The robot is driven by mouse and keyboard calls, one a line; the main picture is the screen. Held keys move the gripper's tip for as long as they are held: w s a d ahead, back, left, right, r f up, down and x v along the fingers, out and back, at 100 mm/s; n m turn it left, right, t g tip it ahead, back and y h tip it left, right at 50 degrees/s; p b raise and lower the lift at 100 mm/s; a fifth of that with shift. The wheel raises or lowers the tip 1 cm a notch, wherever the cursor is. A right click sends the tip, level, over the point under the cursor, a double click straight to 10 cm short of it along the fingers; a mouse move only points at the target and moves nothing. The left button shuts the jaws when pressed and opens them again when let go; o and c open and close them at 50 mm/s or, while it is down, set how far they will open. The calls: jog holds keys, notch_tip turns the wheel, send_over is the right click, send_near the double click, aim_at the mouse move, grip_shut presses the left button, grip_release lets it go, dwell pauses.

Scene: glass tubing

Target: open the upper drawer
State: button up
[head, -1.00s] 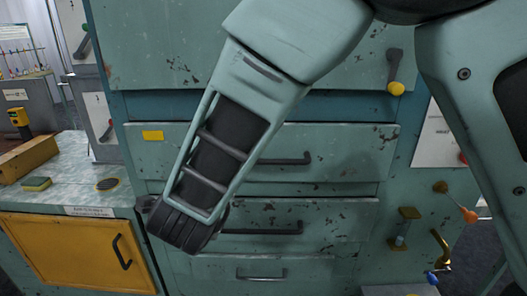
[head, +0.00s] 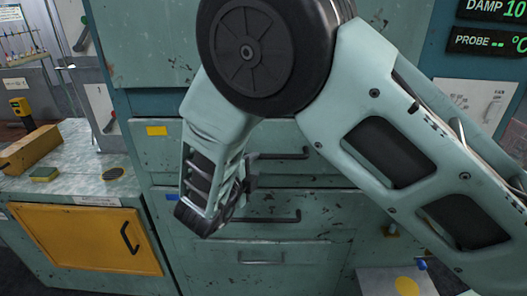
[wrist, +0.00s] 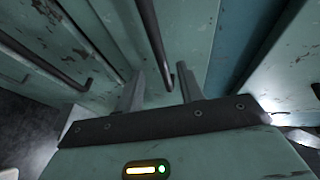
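The upper drawer (head: 335,168) is a worn pale green front with a yellow label at its left. It looks closed. Its dark bar handle (head: 285,155) shows beside my gripper (head: 249,172), which partly hides the handle's left part. In the wrist view my gripper (wrist: 160,72) is open, with its two grey fingers apart. The upper drawer's handle (wrist: 154,40) runs between the fingers in that picture, with a gap on each side. I cannot tell how deep the bar sits between them.
Below is a middle drawer with a dark handle (head: 265,219), also seen in the wrist view (wrist: 50,35), and a lower drawer (head: 262,257). At left is a counter (head: 80,170) over a yellow door (head: 85,240). A panel with displays (head: 490,40) is upper right.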

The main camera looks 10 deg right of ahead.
aim_at(262, 158)
jog(key=p+x, duration=0.2)
jog(key=x, duration=0.5)
jog(key=shift+w+d, duration=0.15)
jog(key=shift+w, duration=0.1)
jog(key=shift+c, duration=0.4)
jog(key=shift+f, duration=0.1)
grip_shut()
